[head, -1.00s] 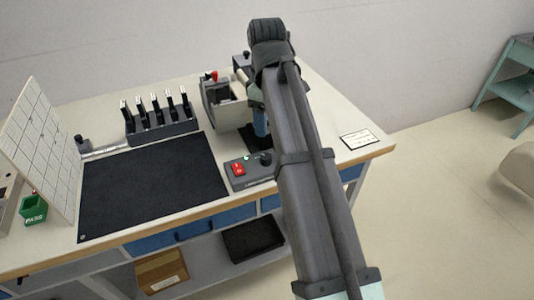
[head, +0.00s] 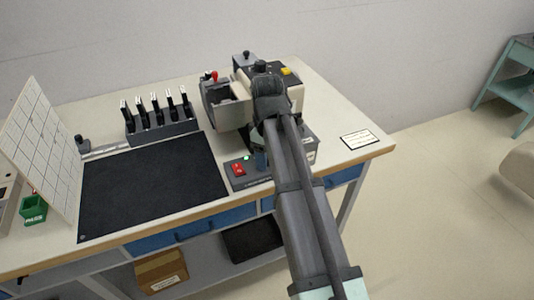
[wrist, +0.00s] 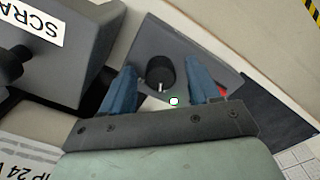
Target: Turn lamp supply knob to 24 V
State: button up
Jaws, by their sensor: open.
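The lamp supply is a dark grey box (head: 240,183) at the front edge of the bench, with a red switch (head: 238,169) and a lit green lamp (head: 247,157). Its round black knob (wrist: 160,73) shows in the wrist view, with a white pointer mark toward the gripper's base. My gripper (wrist: 165,75) is open, its two blue fingers on either side of the knob in that view, apart from it. In the head view my arm hides the knob and most of the gripper (head: 261,160). I cannot tell how high the fingertips are above the box.
A machine (head: 229,110) with a red-tipped lever stands behind the supply. A dark box labelled SCRA… (wrist: 50,45) is close by in the wrist view. A black mat (head: 150,185) and a rack of several tools (head: 160,125) lie left. A white card (head: 358,139) lies right.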

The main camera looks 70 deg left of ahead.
jog(key=shift+c, duration=0.3)
jog(key=c, duration=1)
jog(key=shift+m, duration=0.4)
jog(key=m, duration=0.5)
jog(key=shift+s+m, duration=0.1)
jog(key=shift+m, duration=0.2)
jog(key=m, duration=0.5)
jog(key=shift+m, duration=0.4)
jog(key=o, duration=1.1)
jog(key=shift+c, duration=0.2)
